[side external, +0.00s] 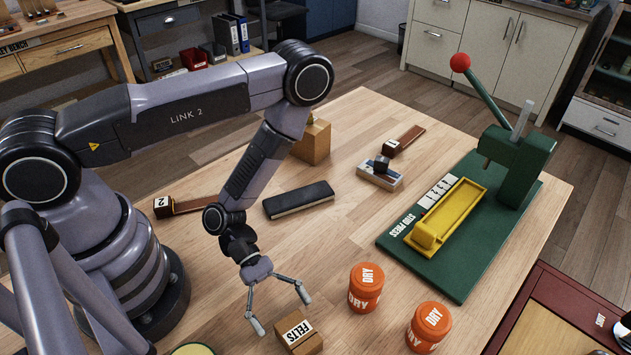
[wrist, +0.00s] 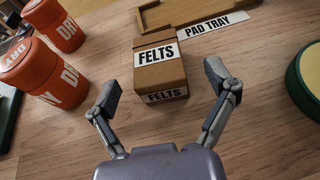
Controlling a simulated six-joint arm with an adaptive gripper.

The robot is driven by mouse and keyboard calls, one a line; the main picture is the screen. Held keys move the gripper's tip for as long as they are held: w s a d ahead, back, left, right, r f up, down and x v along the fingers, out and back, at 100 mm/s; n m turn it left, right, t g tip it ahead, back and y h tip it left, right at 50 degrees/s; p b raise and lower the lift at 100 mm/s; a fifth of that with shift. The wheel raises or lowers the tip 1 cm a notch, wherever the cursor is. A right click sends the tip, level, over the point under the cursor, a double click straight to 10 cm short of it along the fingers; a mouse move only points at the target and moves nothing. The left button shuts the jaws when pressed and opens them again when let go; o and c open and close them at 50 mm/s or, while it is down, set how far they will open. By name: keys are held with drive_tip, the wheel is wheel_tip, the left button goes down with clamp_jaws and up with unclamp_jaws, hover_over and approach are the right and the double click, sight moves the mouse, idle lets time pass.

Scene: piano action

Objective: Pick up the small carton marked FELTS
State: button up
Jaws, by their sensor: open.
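The small brown carton marked FELTS (side external: 299,332) stands on the wooden table near the front edge of the side view. In the wrist view the carton (wrist: 160,72) is ahead of my gripper, with FELTS labels on its top and near side. My gripper (side external: 280,312) is open and empty, its two fingers spread apart. In the wrist view the gripper (wrist: 163,85) has its fingertips to the left and right of the carton's near end. I cannot tell how high the fingertips are above the table.
Two orange DRY jars (side external: 366,288) stand right of the carton in the side view. The wooden pad tray (wrist: 158,18) and its PAD TRAY label (wrist: 212,27) lie just beyond the carton. A green round thing (wrist: 309,82) is at the wrist view's right. A green press (side external: 470,215) stands farther back.

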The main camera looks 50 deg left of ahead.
sight(292, 324)
drive_tip(key=x, duration=0.5)
drive_tip(key=shift+d, duration=0.1)
drive_tip(key=shift+w, duration=0.1)
drive_tip(key=c, duration=1.1)
